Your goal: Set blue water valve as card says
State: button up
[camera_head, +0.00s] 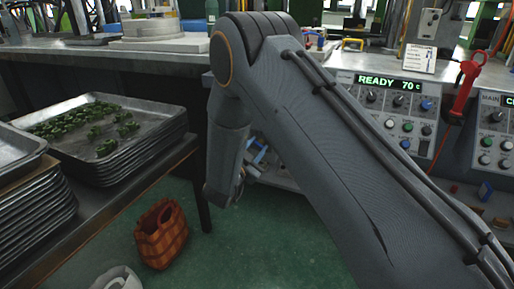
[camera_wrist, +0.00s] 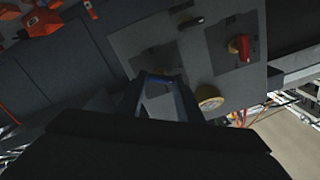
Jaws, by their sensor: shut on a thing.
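In the wrist view, my gripper (camera_wrist: 160,92) is shut at a grey panel. A blue part (camera_wrist: 156,78), which looks like the blue water valve's handle, shows between its fingers. Most of the valve is hidden by the gripper, so I cannot tell its setting. A small white card (camera_head: 419,58) stands at the back of the console in the head view; its writing is too small to read. In the head view my arm hides the valve, and I cannot make out the gripper.
On the panel are a red valve (camera_wrist: 240,46), a black handle (camera_wrist: 190,22) and a round yellowish dial (camera_wrist: 208,98). A control box (camera_head: 390,105) reads "READY 70 c". Stacked trays (camera_head: 165,150) stand at left.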

jog(key=shift+d, duration=0.1)
jog(key=o, duration=1.1)
jog(key=shift+s+a, duration=0.3)
jog(key=shift+s, duration=0.2)
jog(key=p+v, duration=0.1)
jog(key=v, duration=0.5)
jog(key=shift+s+p, duration=0.3)
jog(key=shift+s, duration=0.1)
